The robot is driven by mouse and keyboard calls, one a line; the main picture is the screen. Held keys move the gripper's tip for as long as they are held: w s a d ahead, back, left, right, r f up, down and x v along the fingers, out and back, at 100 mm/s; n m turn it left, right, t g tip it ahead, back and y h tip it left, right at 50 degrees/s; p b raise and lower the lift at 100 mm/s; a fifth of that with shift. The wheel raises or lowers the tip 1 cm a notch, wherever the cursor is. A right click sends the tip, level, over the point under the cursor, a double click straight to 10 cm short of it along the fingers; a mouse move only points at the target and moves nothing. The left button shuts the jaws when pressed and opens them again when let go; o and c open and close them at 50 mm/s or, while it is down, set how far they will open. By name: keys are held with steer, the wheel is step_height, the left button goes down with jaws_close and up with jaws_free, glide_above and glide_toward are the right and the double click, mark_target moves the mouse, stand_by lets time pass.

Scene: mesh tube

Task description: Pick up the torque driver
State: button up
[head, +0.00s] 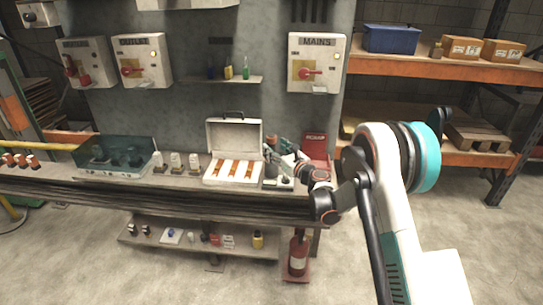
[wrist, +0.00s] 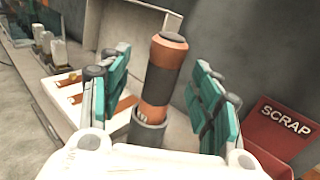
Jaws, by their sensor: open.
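The torque driver (wrist: 163,70) stands nearly upright in the wrist view, with a copper-orange handle and a wide black band. Its lower end sits in a grey round holder (wrist: 147,132). My gripper (wrist: 160,88) is open, with one teal-padded finger on each side of the driver. Gaps show between the driver and both fingers, so they are apart from it. In the head view my gripper (head: 279,152) is over the right end of the bench, and I cannot make out the driver clearly there.
A red SCRAP bin (wrist: 285,128) stands close to the right finger. An open white case (head: 233,183) with orange-brown items is left of my gripper. White-topped pieces (head: 175,162) and a teal clear box (head: 117,156) stand farther left on the bench (head: 150,187).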

mark_target(274, 146)
steer(key=x, duration=0.2)
steer(key=b+x, duration=0.1)
steer(key=x, duration=0.1)
steer(key=shift+w+d+f, duration=0.1)
steer(key=shift+d+f, duration=0.15)
steer(key=shift+w+a+r, duration=0.1)
steer(key=shift+w+a, duration=0.05)
steer(key=shift+w, duration=0.1)
steer(key=c, duration=1.3)
